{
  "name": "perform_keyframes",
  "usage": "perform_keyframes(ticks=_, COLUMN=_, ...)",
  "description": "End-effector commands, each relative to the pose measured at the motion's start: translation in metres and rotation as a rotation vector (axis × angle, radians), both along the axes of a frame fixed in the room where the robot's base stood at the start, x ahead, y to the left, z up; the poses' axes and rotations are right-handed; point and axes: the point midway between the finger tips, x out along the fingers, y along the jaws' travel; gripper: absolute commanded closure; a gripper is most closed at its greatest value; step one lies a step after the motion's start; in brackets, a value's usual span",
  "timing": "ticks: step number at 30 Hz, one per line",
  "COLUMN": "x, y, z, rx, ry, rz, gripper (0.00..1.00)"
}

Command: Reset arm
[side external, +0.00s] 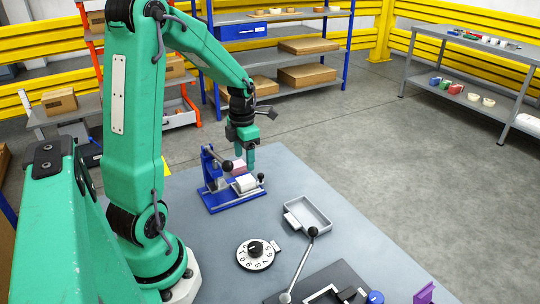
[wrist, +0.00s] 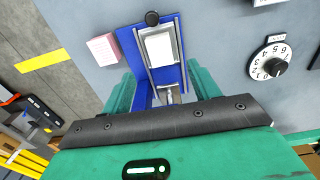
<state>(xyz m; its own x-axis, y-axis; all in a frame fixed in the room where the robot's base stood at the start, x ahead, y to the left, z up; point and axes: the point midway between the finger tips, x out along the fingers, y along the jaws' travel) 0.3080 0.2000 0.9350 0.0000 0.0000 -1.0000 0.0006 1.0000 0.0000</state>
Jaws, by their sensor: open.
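My gripper (side external: 246,161) is open and points down above the grey table, just behind the blue fixture (side external: 222,200) in the side view. In the wrist view the green fingers of my gripper (wrist: 163,82) stand apart on either side of the near end of the blue fixture (wrist: 131,47). Nothing shows held between them. A white block (wrist: 159,47) lies in the fixture, and a pink block (wrist: 103,48) lies on the table beside it. The pink block (side external: 238,167) is partly hidden in the side view.
On the table are a grey tray (side external: 322,216), a white numbered dial (side external: 253,262), a black lever device (side external: 349,276) and a purple piece (side external: 424,294). The table between the fixture and the tray is clear. Shelves (side external: 283,62) stand beyond the table.

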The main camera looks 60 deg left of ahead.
Motion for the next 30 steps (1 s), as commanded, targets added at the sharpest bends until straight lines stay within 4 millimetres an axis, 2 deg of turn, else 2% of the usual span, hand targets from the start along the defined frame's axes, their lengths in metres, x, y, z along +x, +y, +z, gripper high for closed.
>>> perform_keyframes(ticks=15, x=0.0, y=0.0, z=0.024, rx=0.0, ry=-0.001, rz=0.0, gripper=0.39)
perform_keyframes(ticks=30, x=0.0, y=-0.001, z=0.028, rx=0.002, ry=-0.002, rz=-0.015, gripper=0.39)
